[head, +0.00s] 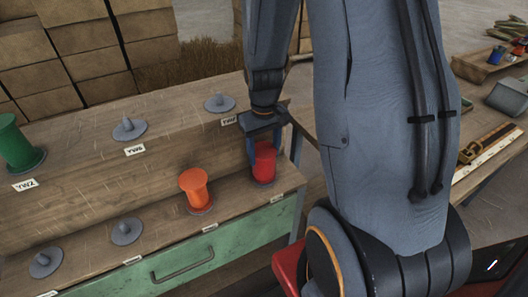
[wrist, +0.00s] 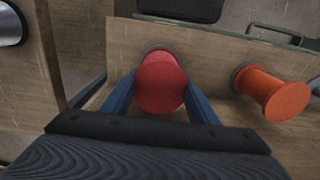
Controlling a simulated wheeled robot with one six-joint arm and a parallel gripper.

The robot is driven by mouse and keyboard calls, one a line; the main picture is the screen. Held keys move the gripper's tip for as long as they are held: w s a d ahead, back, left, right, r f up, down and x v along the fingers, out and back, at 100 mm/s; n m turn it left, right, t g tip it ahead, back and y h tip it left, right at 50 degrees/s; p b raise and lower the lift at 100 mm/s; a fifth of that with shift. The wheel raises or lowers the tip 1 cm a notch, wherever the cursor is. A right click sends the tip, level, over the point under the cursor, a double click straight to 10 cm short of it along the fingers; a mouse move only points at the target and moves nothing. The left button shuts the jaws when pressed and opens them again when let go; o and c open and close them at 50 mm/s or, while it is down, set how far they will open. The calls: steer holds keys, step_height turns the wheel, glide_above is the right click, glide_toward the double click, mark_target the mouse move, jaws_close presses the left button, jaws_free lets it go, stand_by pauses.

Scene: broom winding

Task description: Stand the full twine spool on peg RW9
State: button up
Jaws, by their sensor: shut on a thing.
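A red spool (head: 264,163) is at the right end of the lower front row of the wooden rack. My gripper (head: 263,150) comes down from above with its blue fingers on both sides of the spool. In the wrist view, my gripper (wrist: 160,95) is shut on the red spool (wrist: 161,82), one finger on each side. The spool looks upright over a grey base disc; I cannot tell whether it rests fully on it. The lower row's labels are too small to read, so I cannot tell which peg is RW9.
An orange spool (head: 195,190) stands just left of the red one. Empty pegs (head: 125,231) are farther left, with others (head: 128,129) on the upper step. A green spool (head: 17,144) stands at far left. A green drawer (head: 185,262) is below. A tool bench (head: 490,165) is at right.

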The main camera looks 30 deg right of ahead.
steer(key=shift+f+b, duration=0.3)
steer(key=shift+f, duration=0.25)
steer(key=o, duration=0.9)
steer(key=shift+o, duration=0.2)
steer(key=shift+r, duration=0.1)
step_height(320, 180, up, 11)
steer(key=p, duration=0.9)
steer(key=shift+a, duration=0.1)
steer(key=s+a+f+t+b, duration=0.1)
steer(key=s+a+f+b, duration=0.1)
steer(key=s+a+b, duration=0.6)
steer(key=shift+a+f+b, duration=0.2)
steer(key=shift+a+b, duration=0.35)
steer(key=shift+b, duration=0.8)
